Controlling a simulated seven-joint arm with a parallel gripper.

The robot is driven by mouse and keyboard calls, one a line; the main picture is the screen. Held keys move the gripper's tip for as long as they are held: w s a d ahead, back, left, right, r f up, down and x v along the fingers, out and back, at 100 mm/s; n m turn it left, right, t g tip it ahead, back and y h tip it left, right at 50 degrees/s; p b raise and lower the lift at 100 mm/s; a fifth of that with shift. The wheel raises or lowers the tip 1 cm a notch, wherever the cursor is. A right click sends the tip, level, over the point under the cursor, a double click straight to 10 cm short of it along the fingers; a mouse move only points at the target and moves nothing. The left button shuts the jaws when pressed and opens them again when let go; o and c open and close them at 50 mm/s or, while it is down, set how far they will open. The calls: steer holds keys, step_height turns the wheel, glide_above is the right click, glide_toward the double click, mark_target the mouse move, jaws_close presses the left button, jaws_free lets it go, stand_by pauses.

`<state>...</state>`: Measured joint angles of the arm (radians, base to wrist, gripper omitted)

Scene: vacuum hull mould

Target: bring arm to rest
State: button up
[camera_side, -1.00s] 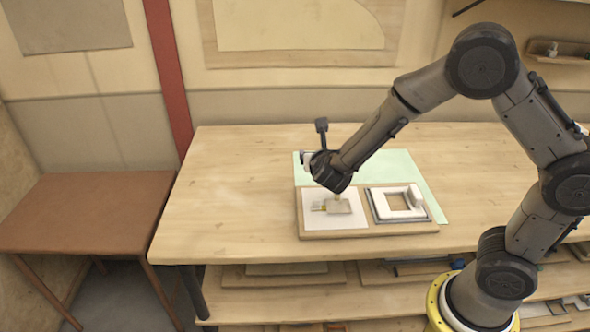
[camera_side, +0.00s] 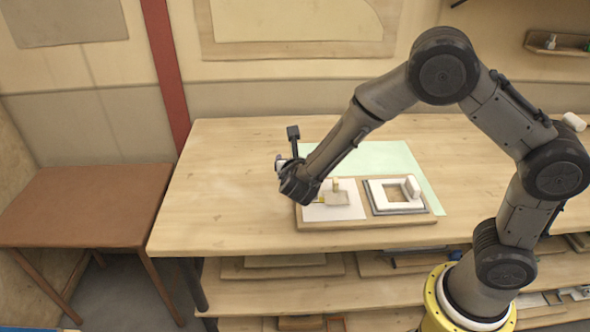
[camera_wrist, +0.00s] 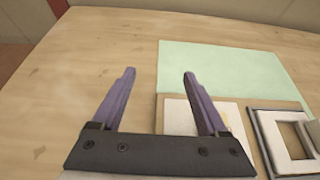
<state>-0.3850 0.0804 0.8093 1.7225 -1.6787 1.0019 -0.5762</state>
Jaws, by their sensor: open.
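My gripper (camera_side: 299,188) is above the left edge of a wooden board (camera_side: 368,222) on the table. In the wrist view my gripper (camera_wrist: 160,73) shows two purple fingers spread apart with nothing between them. A small beige piece with a yellowish upright part (camera_side: 338,195) rests on a white sheet (camera_side: 330,213) on the board's left half, to the right of my gripper. A grey frame (camera_side: 403,211) holding a white frame-shaped block (camera_side: 390,201) lies on the board's right half. The fingertips are hard to make out in the side view.
A mint-green mat (camera_side: 385,158) lies behind and under the board. The wooden tabletop (camera_side: 225,190) to the left is clear. A brown side table (camera_side: 85,205) stands further left. Shelves with flat pieces (camera_side: 285,268) are below the tabletop.

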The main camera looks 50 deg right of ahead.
steer(key=s+d+r+m+g+h, duration=0.1)
steer(key=s+d+r+m, duration=0.15)
steer(key=r, duration=0.35)
steer(key=s+d+r+m, duration=0.1)
steer(key=d+r+m, duration=0.25)
steer(key=r, duration=0.25)
steer(key=s+d+r+m+g, duration=0.2)
steer(key=s+d+r+m, duration=0.25)
steer(key=s, duration=0.45)
steer(key=s+a+m+g+y, duration=0.1)
steer(key=s+m+y, duration=0.3)
steer(key=s+m, duration=0.55)
steer(key=s+a+f+m+y, duration=0.4)
steer(key=s+a+m+y, duration=0.2)
steer(key=s+a, duration=0.2)
steer(key=a, duration=0.2)
steer(key=shift+a+f+m, duration=0.15)
steer(key=shift+a+m, duration=0.2)
steer(key=shift+m, duration=0.05)
